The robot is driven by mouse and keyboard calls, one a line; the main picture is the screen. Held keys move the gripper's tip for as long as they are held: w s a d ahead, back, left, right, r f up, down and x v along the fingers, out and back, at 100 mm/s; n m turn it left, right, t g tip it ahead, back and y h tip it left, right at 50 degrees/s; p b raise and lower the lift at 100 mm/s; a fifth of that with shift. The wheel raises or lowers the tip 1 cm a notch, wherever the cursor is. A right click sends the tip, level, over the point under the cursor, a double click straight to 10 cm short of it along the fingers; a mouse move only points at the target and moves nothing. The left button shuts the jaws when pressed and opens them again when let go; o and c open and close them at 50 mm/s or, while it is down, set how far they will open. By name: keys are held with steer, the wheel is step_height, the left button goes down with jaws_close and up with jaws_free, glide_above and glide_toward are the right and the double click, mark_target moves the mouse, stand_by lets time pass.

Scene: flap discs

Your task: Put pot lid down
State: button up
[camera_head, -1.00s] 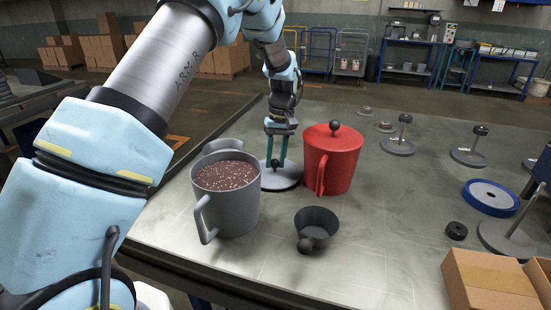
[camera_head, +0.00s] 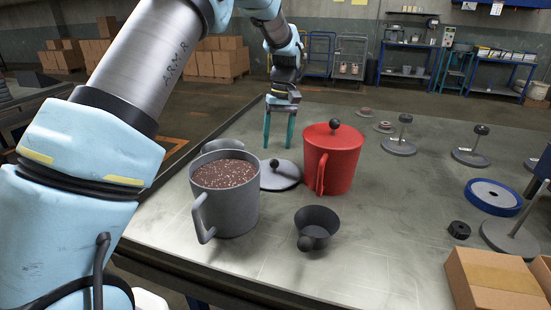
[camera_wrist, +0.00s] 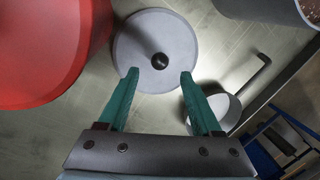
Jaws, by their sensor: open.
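The grey pot lid (camera_head: 285,177) with a dark round knob lies on the table, between the grey pot and the red pot. It also shows whole in the wrist view (camera_wrist: 143,37). The grey pot (camera_head: 238,213) is uncovered and full of brown speckled contents. My gripper (camera_head: 279,143) is above and behind the lid, pointing down. Its two teal fingers are spread and empty. In the wrist view the fingertips (camera_wrist: 158,73) stand either side of the picture just below the knob, with clear space between them and the knob.
A red pot (camera_head: 331,165) with its lid on stands right of the grey lid. Stands with knobs, a blue-rimmed disc (camera_head: 493,196) and cardboard boxes (camera_head: 492,283) are on the right.

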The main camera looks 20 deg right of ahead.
step_height(320, 180, up, 6)
steer(key=b, duration=0.1)
steer(key=a+f+h, duration=0.2)
steer(key=a, duration=2.1)
steer(key=s+a+f+n+t, duration=0.1)
steer(key=s+a+f, duration=0.3)
steer(key=s+a, duration=0.7)
steer(key=a+t, duration=0.1)
steer(key=a, duration=0.3)
steer(key=shift+s+f, duration=0.15)
steer(key=shift+s, duration=0.05)
